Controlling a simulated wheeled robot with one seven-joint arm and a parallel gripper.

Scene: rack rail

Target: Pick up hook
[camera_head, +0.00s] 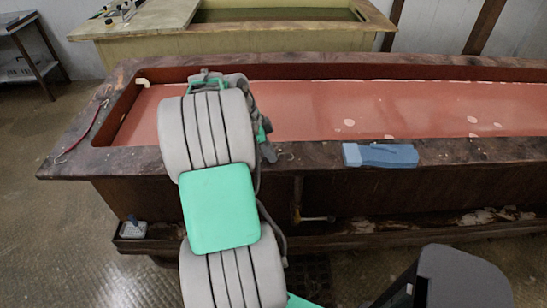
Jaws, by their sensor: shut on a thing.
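My gripper (266,148) is partly hidden behind my own arm, at the near rim of the red-lined trough. Its dark end points down at the rim and is shut. A small thin curved piece, which looks like the hook (287,155), shows just right of the fingertips, at the rim. The rest of it and the grip itself are hidden, and I cannot tell whether it is lifted clear of the rim.
The long trough (340,155) has a dark, worn rim. A blue block-like tool (381,155) lies on the near rim, right of my gripper. A thin red curved rod (82,138) lies on the left rim. Another tank (140,22) stands behind. Floor at left is mostly clear.

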